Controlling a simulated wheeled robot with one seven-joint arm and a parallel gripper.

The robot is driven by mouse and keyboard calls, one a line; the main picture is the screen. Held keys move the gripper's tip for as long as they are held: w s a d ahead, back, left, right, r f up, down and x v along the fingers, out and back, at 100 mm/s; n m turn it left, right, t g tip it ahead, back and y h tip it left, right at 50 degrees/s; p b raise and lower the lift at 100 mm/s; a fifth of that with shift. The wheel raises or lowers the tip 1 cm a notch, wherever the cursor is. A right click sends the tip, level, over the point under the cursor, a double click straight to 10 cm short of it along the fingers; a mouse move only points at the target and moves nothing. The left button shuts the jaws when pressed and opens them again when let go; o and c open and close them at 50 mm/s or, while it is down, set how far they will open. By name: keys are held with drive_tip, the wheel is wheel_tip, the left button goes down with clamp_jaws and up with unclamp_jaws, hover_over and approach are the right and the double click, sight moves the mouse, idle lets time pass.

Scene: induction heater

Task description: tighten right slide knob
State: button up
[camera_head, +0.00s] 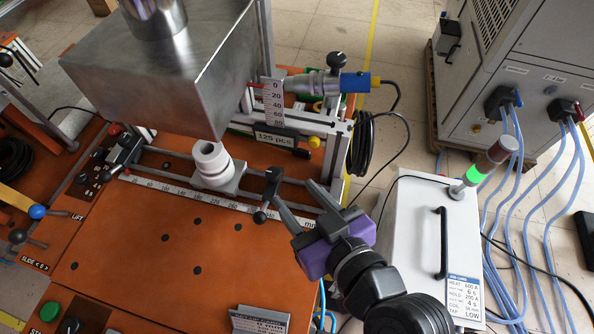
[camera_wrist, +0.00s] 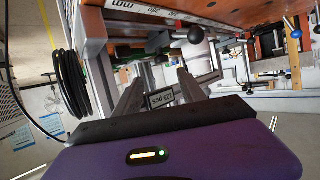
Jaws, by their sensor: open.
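The right slide knob (camera_head: 271,182) is a black clamp lever with a ball end, standing at the right end of the slide rail in the head view. In the wrist view a black ball (camera_wrist: 195,35) on a rod shows above the fingers and looks like part of it. My gripper (camera_head: 292,190) has a purple body and two grey fingers. It is open, with its fingertips just right of the knob in the head view. I cannot tell whether a finger touches it. In the wrist view the fingers (camera_wrist: 159,80) are apart with no knob between them.
A white stepped cylinder (camera_head: 212,165) stands on the slide behind a ruler strip (camera_head: 190,197). A large metal box (camera_head: 165,75) hangs over it. A white cabinet (camera_head: 415,235) with a signal light stands right of my arm. The orange tabletop (camera_head: 130,235) in front is mostly clear.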

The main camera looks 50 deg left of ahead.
sight(275, 176)
drive_tip(key=shift+n, duration=0.3)
drive_tip(key=shift+s+f+p+x, duration=0.15)
drive_tip(key=shift+p+x, duration=0.2)
drive_tip(key=shift+x, duration=1.6)
drive_tip(key=shift+s+f+p+x, duration=0.15)
drive_tip(key=shift+p+x, duration=0.15)
drive_tip(key=shift+x, duration=1.6)
drive_tip(key=shift+r, duration=0.1)
clamp_jaws()
